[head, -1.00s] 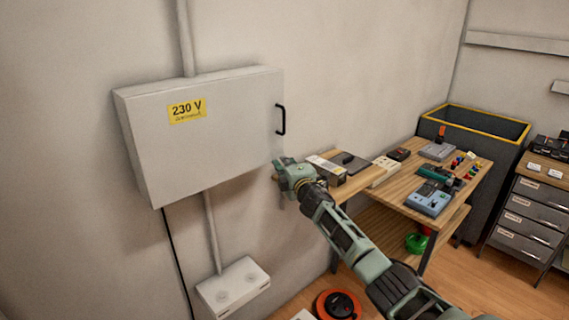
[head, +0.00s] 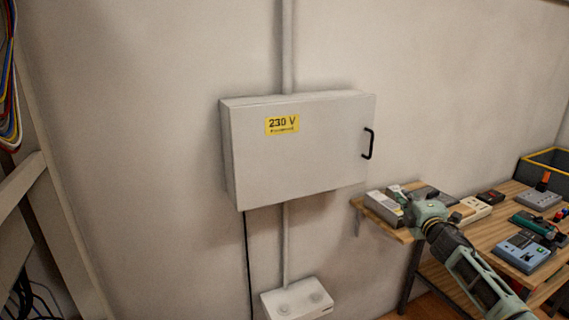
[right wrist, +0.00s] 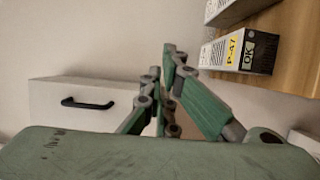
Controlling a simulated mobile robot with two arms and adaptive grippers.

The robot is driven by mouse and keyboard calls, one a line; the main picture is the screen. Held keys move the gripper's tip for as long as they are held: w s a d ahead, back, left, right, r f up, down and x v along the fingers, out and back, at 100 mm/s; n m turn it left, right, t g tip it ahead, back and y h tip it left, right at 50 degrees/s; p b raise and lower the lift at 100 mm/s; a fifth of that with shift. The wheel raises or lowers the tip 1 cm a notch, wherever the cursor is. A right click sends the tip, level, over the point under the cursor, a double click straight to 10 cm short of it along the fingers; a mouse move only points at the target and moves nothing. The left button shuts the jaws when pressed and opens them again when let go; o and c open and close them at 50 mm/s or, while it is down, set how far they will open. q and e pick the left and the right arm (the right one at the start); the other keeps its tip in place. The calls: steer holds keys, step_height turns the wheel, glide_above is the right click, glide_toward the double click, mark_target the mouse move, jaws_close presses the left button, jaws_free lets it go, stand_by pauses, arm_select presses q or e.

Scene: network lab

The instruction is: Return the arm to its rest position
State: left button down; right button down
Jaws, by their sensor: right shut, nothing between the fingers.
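My right arm reaches in from the lower right of the head view. Its gripper (head: 402,194) is shut and empty, showing in front of the left end of the wooden bench (head: 499,228). In the right wrist view its green fingers (right wrist: 163,62) come together with nothing between them. The grey wall cabinet (head: 300,150) with a yellow 230 V label is closed. Its black handle (head: 369,143) is up and left of the gripper, apart from it. The handle also shows in the right wrist view (right wrist: 88,103). My left gripper is out of view.
A small box (head: 384,207) marked P-47 OK in the wrist view (right wrist: 235,52) stands on the bench close to the gripper. Several devices, including a blue one (head: 522,251), lie further right. A white socket box (head: 298,299) is low on the wall.

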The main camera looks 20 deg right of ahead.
steer(key=s+a+f+m+g, duration=0.2)
steer(key=s+a+f, duration=0.2)
steer(key=a+f, duration=0.3)
steer(key=s+a+f+m+g+y, duration=0.1)
steer(key=s+a+f+m+g, duration=0.1)
steer(key=s+a+f, duration=0.4)
steer(key=s+a+f+m+g, duration=0.1)
steer(key=s+a+f+m, duration=0.15)
steer(key=a+f, duration=0.6)
steer(key=s+a+f+m+g+y, duration=0.1)
steer(key=s+a+m+g, duration=0.15)
steer(key=s+a, duration=0.6)
steer(key=s+a+f+m+g+y, duration=0.1)
steer(key=s+a+f+m+g, duration=0.2)
steer(key=s, duration=1.1)
steer(key=s+a+m+g+y, duration=0.15)
steer(key=s+a+g, duration=0.3)
steer(key=s, duration=0.75)
step_height(320, 180, down, 26)
steer(key=s+f, duration=0.1)
steer(key=s, duration=0.1)
steer(key=s+d+f+g, duration=0.1)
steer(key=s+d+f, duration=0.1)
steer(key=s+f, duration=1.2)
steer(key=shift+s+f+g, duration=0.3)
steer(key=shift+s+f, duration=0.1)
steer(key=shift+s, duration=0.7)
steer(key=shift+d+n+h, duration=0.1)
steer(key=shift+n+h, duration=0.15)
